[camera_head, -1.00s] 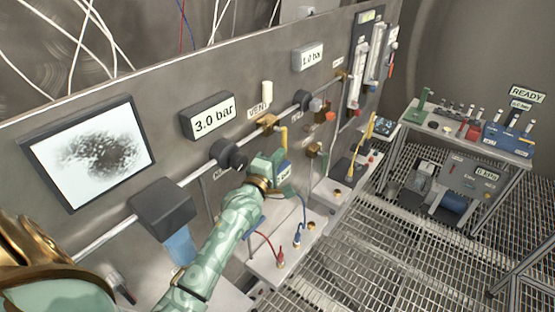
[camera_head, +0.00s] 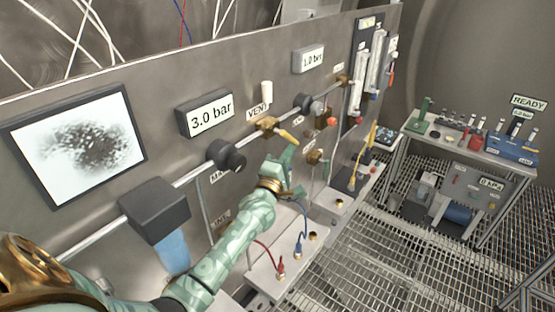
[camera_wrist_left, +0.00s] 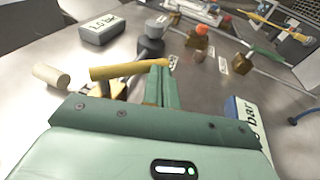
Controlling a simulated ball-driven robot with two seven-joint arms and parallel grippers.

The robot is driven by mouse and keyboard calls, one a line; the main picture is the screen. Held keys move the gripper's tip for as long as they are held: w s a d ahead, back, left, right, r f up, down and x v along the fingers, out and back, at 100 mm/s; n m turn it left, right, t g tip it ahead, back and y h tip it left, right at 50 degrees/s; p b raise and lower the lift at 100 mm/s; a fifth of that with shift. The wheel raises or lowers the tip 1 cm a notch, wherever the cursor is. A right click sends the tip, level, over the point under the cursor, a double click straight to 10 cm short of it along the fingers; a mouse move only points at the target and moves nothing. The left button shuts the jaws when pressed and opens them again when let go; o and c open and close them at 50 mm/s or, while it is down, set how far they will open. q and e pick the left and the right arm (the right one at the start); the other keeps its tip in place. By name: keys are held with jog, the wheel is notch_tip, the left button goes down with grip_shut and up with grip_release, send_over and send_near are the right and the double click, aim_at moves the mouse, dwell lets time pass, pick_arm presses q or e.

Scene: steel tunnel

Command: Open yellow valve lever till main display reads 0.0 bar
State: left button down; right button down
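The yellow valve lever (camera_head: 287,135) sits on a brass valve (camera_head: 267,124) under the VENT label and slants down to the right. The main display (camera_head: 210,113) reads 3.0 bar. My left gripper (camera_head: 291,151) is just below the lever's free end. In the left wrist view, the fingers (camera_wrist_left: 160,85) are together with nothing between them. The lever (camera_wrist_left: 128,70) lies across beside them, its end at the fingertips; I cannot tell whether they touch. My right gripper is not in view.
A black round knob (camera_head: 228,156) sits on the pipe left of the valve. Red and blue cables (camera_head: 303,225) plug into the ledge below. A bench (camera_head: 470,140) with equipment stands at right; the grating floor before it is clear.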

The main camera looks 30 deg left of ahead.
aim_at(297, 142)
pick_arm(q)
jog(key=w+b, duration=0.1)
jog(key=w+r+t+b, duration=0.1)
jog(key=w, duration=0.1)
jog(key=shift+w+d+r+t+y, duration=0.1)
jog(key=shift+w+d+t+y, duration=0.05)
jog(key=shift+w+t+y, duration=0.15)
jog(key=shift+w+r+n+b, duration=0.15)
jog(key=shift+r+n+b, duration=0.2)
jog(key=shift+b, duration=0.4)
jog(key=shift+r, duration=0.15)
